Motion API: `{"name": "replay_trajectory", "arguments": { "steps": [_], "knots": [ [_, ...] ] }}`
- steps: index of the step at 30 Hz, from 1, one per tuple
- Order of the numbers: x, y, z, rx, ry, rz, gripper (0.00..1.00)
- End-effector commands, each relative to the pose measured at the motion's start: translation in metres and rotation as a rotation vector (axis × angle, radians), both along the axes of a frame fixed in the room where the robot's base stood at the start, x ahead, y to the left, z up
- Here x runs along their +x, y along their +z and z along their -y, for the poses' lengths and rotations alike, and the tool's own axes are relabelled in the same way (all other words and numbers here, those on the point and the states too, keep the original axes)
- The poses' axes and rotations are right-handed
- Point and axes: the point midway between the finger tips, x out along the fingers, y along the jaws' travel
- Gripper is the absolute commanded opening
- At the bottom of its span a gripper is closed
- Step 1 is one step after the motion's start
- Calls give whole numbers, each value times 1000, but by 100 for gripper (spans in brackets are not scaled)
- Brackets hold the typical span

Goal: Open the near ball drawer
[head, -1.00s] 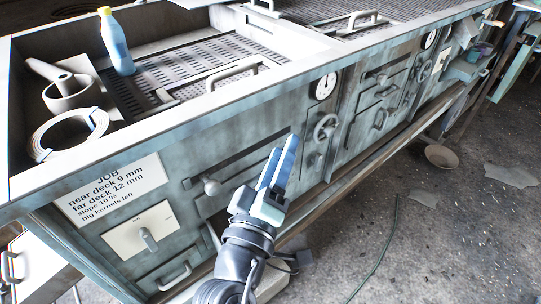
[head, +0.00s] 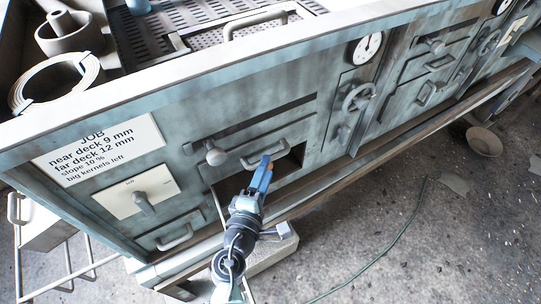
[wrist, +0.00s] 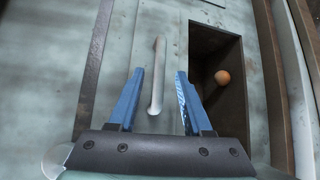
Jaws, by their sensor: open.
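The near ball drawer appears to be the panel with a pale bar handle (head: 265,154) on the machine's front. The handle also shows in the wrist view (wrist: 157,75), running between my fingers. Beside the panel is a dark rectangular opening (wrist: 215,60), below the handle in the head view (head: 232,187). An orange ball (wrist: 222,77) lies inside the opening. My gripper (head: 264,165) is open, its blue fingers (wrist: 160,74) on either side of the handle. I cannot tell whether they touch it. My fingers hide part of the opening in the head view.
A round knob (head: 214,153) sticks out left of the handle. A JOB sign (head: 95,150), a switch plate (head: 137,192) and a lower handle (head: 176,238) are farther left. A gauge (head: 367,48) and handwheel (head: 358,97) are to the right. A ledge runs along the bottom.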

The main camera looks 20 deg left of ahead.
Motion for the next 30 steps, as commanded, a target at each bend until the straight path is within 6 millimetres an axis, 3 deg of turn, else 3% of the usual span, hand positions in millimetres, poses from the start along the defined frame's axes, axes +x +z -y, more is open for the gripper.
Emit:
{"name": "replay_trajectory", "arguments": {
  "steps": [3,9,20,21,29,30],
  "knots": [
    [21,-2,-2,1,-1,2,50],
    [40,-6,-5,1,1,1,50],
    [45,-6,-5,2,0,0,50],
    [45,-6,-5,2,0,0,48],
    [44,-6,-5,2,0,0,1],
    [44,-6,-5,2,0,0,0]
  ]
}}
